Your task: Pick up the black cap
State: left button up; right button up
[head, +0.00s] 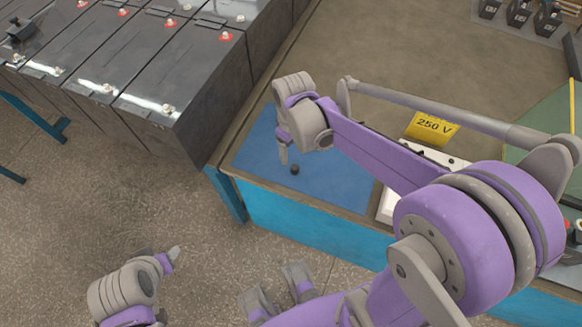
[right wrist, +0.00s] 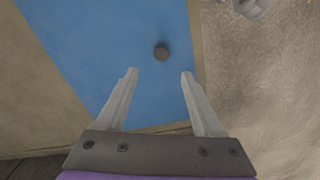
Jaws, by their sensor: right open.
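The small round black cap (head: 294,169) sits on the blue mat (head: 256,150) near the front edge of the bench. My right gripper (head: 283,158) points down over the mat, close beside the cap in the head view. In the right wrist view, the gripper (right wrist: 160,74) is open and empty. The cap (right wrist: 162,53) lies a little past its fingertips, roughly in line with the gap, not between the fingers. My left gripper (head: 172,257) is low at the left, over the floor and away from the bench; its opening is unclear.
Large black batteries (head: 185,125) stand in rows at the left. A yellow 250 V sign (head: 432,126) and a white tray (head: 387,206), partly behind my right arm, are to the right on the bench. Small black items (head: 518,14) stand at the back. The mat around the cap is clear.

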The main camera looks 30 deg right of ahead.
aim_at(295, 167)
notch_tip(295, 167, down, 3)
jog(key=shift+r, duration=0.1)
jog(key=f, duration=0.2)
jog(key=s+f+b, duration=0.1)
jog(key=f, duration=0.2)
jog(key=shift+d, duration=0.1)
grip_shut()
